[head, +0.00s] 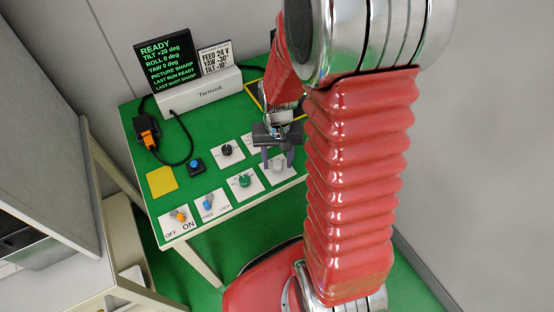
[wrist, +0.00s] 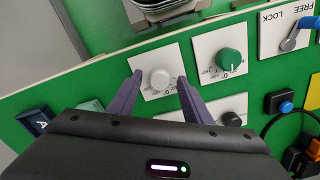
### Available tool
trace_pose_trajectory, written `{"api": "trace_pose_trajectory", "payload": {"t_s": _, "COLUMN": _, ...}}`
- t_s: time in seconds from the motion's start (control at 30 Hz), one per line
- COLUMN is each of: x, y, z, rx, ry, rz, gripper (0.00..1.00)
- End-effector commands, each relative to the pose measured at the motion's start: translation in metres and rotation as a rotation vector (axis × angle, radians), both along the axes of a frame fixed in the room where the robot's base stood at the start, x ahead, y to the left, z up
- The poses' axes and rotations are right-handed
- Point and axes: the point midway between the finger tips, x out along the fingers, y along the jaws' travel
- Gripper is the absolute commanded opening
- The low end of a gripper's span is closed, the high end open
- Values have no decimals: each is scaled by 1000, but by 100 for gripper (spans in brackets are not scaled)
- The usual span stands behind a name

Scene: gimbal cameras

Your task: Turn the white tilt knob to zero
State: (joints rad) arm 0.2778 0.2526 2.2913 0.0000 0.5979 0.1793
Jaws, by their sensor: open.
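The white tilt knob (wrist: 160,78) sits on a white dial plate on the green panel. My gripper (wrist: 158,84) is open, with one purple finger on each side of the knob. I cannot tell whether the fingers touch it, and the knob's pointer is too unclear to read. In the head view my gripper (head: 277,157) is over the panel's right side, at the white knob (head: 278,166). The display (head: 167,65) reads READY, TILT +20 deg, ROLL 0 deg, YAW 0 deg, PICTURE SHARP.
A green knob (wrist: 231,60) and a black knob (wrist: 231,119) are close to my gripper. A blue lever (head: 208,203), an orange lever (head: 179,215), a blue button (head: 195,164) and a yellow square (head: 161,181) are farther left. A card (head: 215,59) reads FEED 24 V.

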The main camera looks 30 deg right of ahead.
Motion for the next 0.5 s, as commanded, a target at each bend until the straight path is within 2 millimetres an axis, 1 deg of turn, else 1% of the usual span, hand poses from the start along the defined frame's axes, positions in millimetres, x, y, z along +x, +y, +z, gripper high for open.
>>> {"api": "trace_pose_trajectory", "payload": {"t_s": 0.27, "x": 0, "y": 0, "z": -1, "rx": 0, "ry": -1, "rz": 0, "gripper": 45}}
{"api": "trace_pose_trajectory", "payload": {"t_s": 0.5, "x": 0, "y": 0, "z": -1, "rx": 0, "ry": 0, "rz": 0, "gripper": 29}}
